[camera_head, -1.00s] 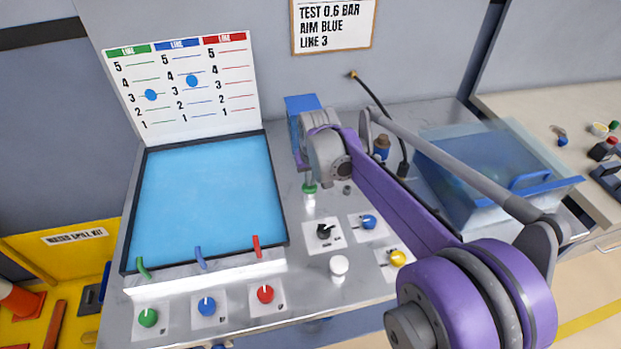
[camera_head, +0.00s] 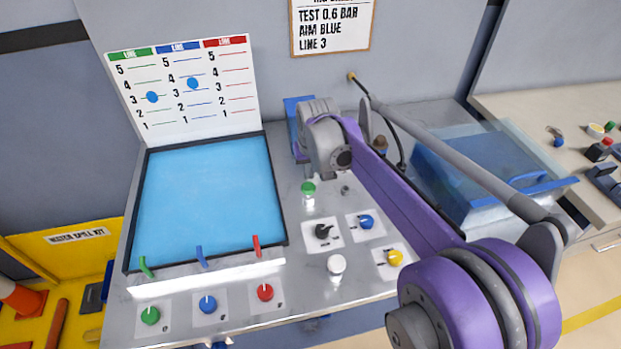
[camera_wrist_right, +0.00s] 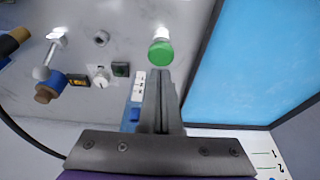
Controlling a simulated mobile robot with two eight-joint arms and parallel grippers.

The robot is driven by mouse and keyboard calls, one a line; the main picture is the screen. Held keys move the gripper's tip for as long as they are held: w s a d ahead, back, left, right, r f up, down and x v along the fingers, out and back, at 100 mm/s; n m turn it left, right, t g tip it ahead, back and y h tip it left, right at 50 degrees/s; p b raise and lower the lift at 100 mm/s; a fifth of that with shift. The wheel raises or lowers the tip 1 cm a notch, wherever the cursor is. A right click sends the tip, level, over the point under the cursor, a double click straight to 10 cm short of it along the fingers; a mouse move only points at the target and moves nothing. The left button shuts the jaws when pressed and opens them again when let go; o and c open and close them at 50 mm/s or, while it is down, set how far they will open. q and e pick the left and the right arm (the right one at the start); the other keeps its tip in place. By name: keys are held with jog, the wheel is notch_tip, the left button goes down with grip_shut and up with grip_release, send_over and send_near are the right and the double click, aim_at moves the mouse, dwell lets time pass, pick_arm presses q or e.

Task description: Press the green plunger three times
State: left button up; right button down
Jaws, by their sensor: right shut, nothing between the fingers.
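The green plunger (camera_head: 308,188) has a green cap on a pale stem. It stands upright on the metal bench, right of the blue panel, and its cap shows clear of the gripper. In the right wrist view the green cap (camera_wrist_right: 161,53) is just beyond the fingertips. My right gripper (camera_wrist_right: 160,76) is shut and empty, with its two fingers together. A gap shows between it and the cap in the head view, where my wrist hides most of the fingers. My left gripper is not in view.
The blue panel (camera_head: 210,205) lies left. A clear blue bin (camera_head: 480,180) stands right.

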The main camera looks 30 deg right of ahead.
jog(key=v, duration=0.7)
jog(key=shift+s+r, duration=0.2)
jog(key=shift+r, duration=0.15)
